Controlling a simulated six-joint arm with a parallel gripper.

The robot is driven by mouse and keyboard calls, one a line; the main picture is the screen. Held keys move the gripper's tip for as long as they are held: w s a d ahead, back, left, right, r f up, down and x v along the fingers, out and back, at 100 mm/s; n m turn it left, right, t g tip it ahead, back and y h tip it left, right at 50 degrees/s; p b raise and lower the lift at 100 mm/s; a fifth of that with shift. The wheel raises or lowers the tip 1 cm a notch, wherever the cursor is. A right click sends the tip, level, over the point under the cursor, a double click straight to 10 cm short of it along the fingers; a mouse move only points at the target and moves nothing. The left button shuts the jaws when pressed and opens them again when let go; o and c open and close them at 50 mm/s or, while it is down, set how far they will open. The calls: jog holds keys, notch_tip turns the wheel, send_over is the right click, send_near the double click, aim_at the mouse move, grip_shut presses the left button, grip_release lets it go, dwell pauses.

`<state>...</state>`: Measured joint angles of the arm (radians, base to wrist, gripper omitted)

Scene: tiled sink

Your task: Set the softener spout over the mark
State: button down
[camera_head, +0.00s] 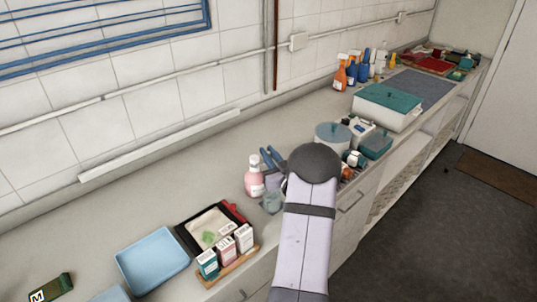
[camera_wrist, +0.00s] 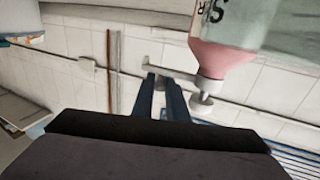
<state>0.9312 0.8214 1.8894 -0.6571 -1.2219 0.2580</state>
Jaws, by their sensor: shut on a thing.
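A pink bottle (camera_head: 254,176) with a white label and pale spout stands upright on the counter, just left of my gripper (camera_head: 267,156). It is likely the softener. In the wrist view the bottle (camera_wrist: 220,62) appears upside down at the upper right, with dark letters and a white spout. My gripper's two blue fingers (camera_wrist: 163,95) show beside the spout, close together. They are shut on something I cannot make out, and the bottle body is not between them. I cannot make out a mark near the bottle; my arm hides part of the counter.
A rack of small cartons (camera_head: 228,252) and a blue tray (camera_head: 152,261) lie to the left. A round tub (camera_head: 332,135) and a lidded box (camera_head: 387,106) are at right. The counter behind the bottle is clear.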

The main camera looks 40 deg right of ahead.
jog(key=shift+s+m+h+b, duration=0.1)
jog(key=shift+m+h+b, duration=0.2)
jog(key=shift+h, duration=0.1)
jog(key=shift+s+a+m+g+h+b, duration=0.15)
jog(key=shift+s+m+g+h+b, duration=0.3)
jog(key=shift+m+g+h+b, duration=0.6)
jog(key=shift+s+a+m+g+h+b, duration=0.15)
jog(key=shift+s+m+g+h+b, duration=0.45)
jog(key=shift+h, duration=0.7)
jog(key=shift+s+a+m+g+h+b, duration=0.15)
jog(key=shift+s+m+g+h+b, duration=0.15)
jog(key=shift+m+g+h+b, duration=0.75)
jog(key=c, duration=1.7)
grip_release()
jog(key=shift+c, duration=0.2)
jog(key=shift+s, duration=0.1)
jog(key=b+v, duration=0.2)
jog(key=v, duration=0.5)
